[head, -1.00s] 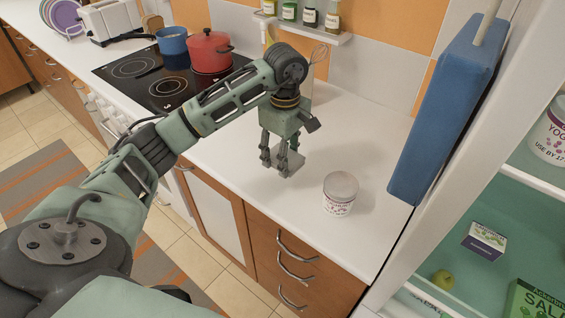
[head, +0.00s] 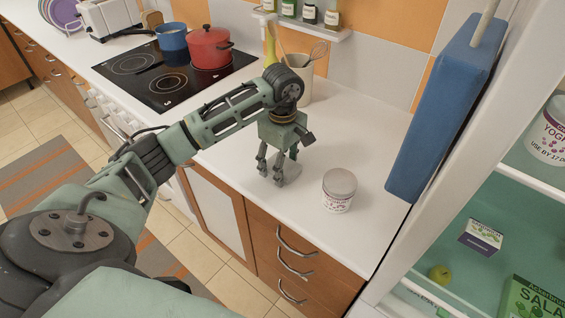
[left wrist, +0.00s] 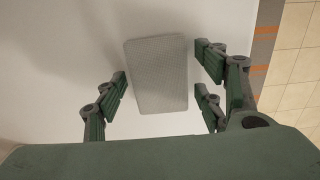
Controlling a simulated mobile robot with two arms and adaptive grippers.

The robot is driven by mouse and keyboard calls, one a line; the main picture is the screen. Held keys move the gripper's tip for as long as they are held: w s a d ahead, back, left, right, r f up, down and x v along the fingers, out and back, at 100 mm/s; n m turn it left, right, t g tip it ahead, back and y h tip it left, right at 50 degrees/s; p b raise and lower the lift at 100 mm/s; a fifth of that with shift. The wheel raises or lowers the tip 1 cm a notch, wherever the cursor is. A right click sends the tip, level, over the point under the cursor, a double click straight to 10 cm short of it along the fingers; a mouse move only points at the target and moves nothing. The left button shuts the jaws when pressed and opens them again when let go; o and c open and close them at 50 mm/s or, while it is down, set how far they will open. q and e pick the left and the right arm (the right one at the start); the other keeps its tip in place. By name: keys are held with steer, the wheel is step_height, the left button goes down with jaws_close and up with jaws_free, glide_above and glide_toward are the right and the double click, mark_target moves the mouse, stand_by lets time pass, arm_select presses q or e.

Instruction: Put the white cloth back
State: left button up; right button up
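The cloth, a pale grey-white flat rectangle with rounded corners (left wrist: 157,75), lies on the white counter in the left wrist view. It lies between the spread fingers of my left gripper (left wrist: 160,92), with gaps on both sides. In the head view my left gripper (head: 276,172) points down, low over the counter to the left of the yoghurt tub. Its fingers are open, and the cloth (head: 292,171) shows only partly behind and between them. My right gripper is in neither view.
A yoghurt tub (head: 338,190) stands on the counter to the right of the gripper. A stove with a red pot (head: 210,48) and blue pot (head: 172,41) is behind left. The counter's front edge is close.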

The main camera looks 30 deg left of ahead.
arm_select(q)
steer(key=shift+r, duration=0.1)
steer(key=shift+r, duration=0.2)
steer(key=shift+r+b, duration=0.8)
steer(key=shift+r, duration=5.1)
